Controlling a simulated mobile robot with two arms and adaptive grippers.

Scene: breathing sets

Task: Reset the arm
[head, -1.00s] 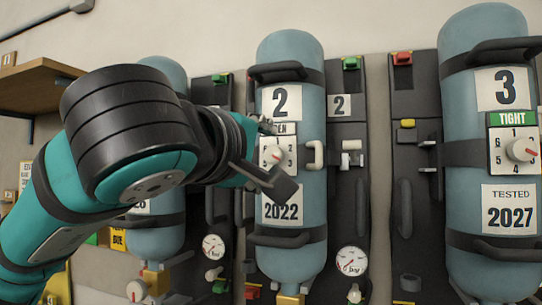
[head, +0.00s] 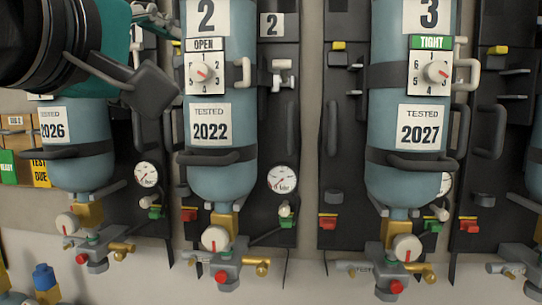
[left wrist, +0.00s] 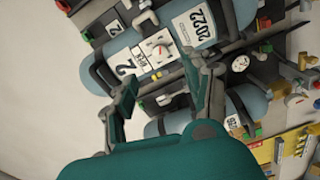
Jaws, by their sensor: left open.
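My left gripper (head: 164,55) is at the upper left of the head view, on my teal and black arm. Its jaws are apart and hold nothing. It is left of cylinder 2 (head: 222,130) and its dial plate (head: 204,73), which reads OPEN; in the head view they look apart. The left wrist view shows the open fingers (left wrist: 163,75) with the OPEN dial plate (left wrist: 158,50) and the 2022 label (left wrist: 194,22) beyond them. Part of the arm is cut off by the picture edge. My right gripper is not in view.
Cylinder 3 (head: 399,175) stands to the right, its dial plate (head: 429,72) reading TIGHT. A cylinder labelled 2026 (head: 75,165) is at left, below my arm. Gauges, valves and handles stick out from the dark back panels (head: 340,120). Boxes (head: 15,150) sit far left.

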